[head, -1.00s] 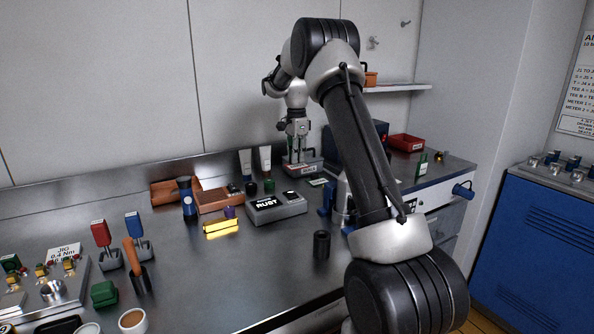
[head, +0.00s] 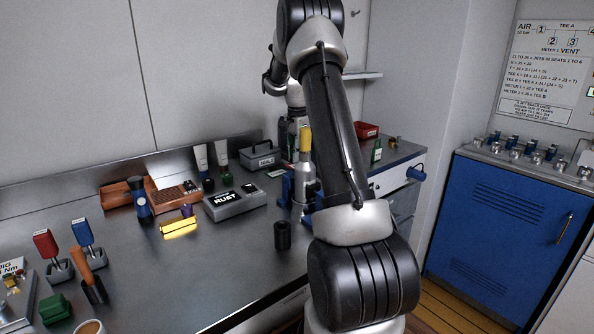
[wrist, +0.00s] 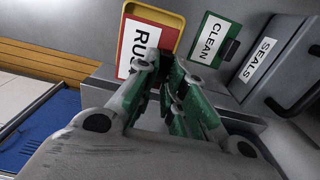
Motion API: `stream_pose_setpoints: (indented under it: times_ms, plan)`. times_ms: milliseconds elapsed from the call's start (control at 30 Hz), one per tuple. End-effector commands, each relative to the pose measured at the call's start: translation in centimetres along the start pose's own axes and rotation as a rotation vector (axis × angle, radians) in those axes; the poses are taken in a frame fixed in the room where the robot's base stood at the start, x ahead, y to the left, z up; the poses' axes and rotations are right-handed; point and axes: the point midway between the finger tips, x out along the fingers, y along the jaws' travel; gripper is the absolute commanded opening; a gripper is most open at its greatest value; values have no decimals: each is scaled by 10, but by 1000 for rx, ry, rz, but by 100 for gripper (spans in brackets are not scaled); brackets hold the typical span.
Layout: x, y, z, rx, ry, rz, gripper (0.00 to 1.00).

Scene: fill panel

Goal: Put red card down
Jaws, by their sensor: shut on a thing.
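The card appears tilted in the wrist view. A green card labelled "CLEAN" (wrist: 228,49) is to the right of the red card in the wrist view.
A grey box labelled "SEALS" (wrist: 285,50) is right of the green card in the wrist view. In the head view a grey "RUST" box (head: 236,203), a yellow block (head: 180,228) and a dark cup (head: 282,236) stand on the bench.

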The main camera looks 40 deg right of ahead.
Motion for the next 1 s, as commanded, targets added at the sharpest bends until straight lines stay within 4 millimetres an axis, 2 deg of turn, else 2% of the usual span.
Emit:
stream_pose_setpoints:
  times_ms: [300, 733, 767, 833, 867, 1000]
  plan:
    - [48, 0, 0, 0, 0, 1, 0]
    - [55, 0, 0, 1, 0, 0, 0]
    - [54, 0, 0, 1, 0, 0, 17]
    - [54, 0, 0, 1, 0, 0, 30]
    - [54, 0, 0, 1, 0, -1, 33]
    - [54, -1, 0, 1, 1, -2, 33]
